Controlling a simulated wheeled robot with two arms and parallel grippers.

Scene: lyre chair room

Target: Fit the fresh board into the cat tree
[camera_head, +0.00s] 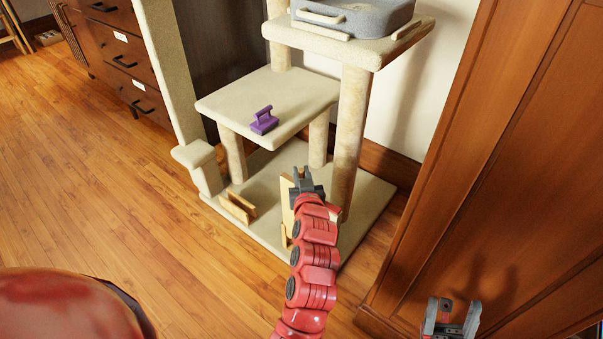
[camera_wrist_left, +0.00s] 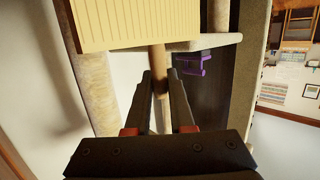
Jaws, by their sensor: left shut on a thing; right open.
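The cat tree (camera_head: 355,130) stands against the wall, with beige posts, platforms and a base plate (camera_head: 265,170). A pale, narrow upright board (camera_head: 287,203), which I take as the fresh board, shows beside my left gripper (camera_head: 306,181). In the left wrist view the ribbed cream board (camera_wrist_left: 130,22) fills the top. My left gripper (camera_wrist_left: 160,78) is shut there, with a brown rod-like part between its fingers. A small wooden holder (camera_head: 238,207) sits on the base plate. The board's lower end is partly hidden by my arm; I cannot tell if it is seated. My right gripper (camera_head: 450,318) is open and empty.
A purple handled tool (camera_head: 264,120) lies on the middle platform; it also shows in the left wrist view (camera_wrist_left: 192,64). A grey tub (camera_head: 352,16) is on the top platform. A wooden cabinet (camera_head: 490,150) stands at right, drawers (camera_head: 118,50) at back left. The floor at left is clear.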

